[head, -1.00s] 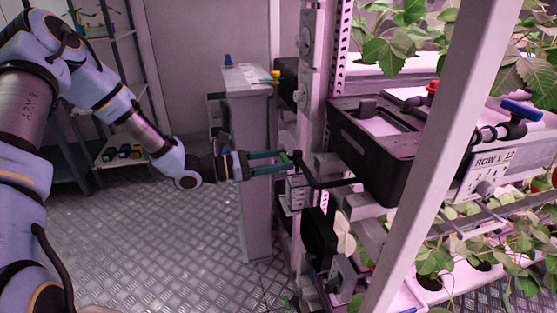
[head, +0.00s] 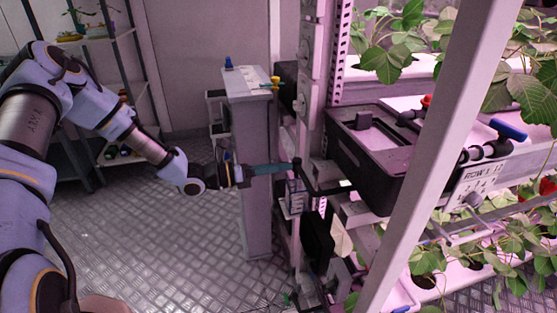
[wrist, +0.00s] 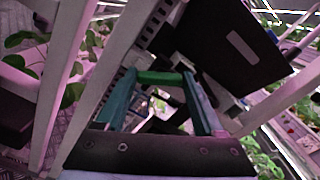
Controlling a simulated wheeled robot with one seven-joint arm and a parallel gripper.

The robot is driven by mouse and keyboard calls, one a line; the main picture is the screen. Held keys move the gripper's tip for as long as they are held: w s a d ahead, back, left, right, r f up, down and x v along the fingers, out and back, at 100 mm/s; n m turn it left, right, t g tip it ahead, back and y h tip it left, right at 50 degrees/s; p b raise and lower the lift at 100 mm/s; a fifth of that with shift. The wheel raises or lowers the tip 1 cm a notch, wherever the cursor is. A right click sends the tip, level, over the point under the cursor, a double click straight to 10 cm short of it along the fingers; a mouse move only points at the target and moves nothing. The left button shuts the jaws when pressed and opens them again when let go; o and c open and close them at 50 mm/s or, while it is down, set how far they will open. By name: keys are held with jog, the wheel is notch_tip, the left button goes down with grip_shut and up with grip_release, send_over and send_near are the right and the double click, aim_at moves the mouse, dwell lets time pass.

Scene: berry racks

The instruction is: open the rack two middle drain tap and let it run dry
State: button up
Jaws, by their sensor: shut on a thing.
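My gripper (head: 288,167) reaches right to the near side of the rack, below and left of a black tank. In the wrist view its two teal fingers (wrist: 161,84) are well apart, with a green bar that looks like the drain tap's handle (wrist: 160,77) spanning between their tips. The gripper is shut on this handle. In the head view the fingers overlap into one bar and the handle is hidden at the tips. The tap's body and outlet are hard to make out, and no running water shows.
The black tank (head: 375,160) sits on the rack at right, with a blue-handled valve (head: 508,130) beyond it. A pale slanted post (head: 425,150) crosses in front. The metal floor (head: 180,240) at left is clear.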

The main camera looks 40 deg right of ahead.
jog(key=n+p, duration=0.4)
jog(key=n, duration=0.7)
jog(key=shift+w+p, duration=0.1)
jog(key=shift+p, duration=0.3)
jog(key=shift+f+n, duration=0.1)
jog(key=shift+n, duration=0.4)
jog(key=o, duration=1.4)
jog(key=shift+b+v, duration=1.55)
jog(key=shift+v, duration=3.85)
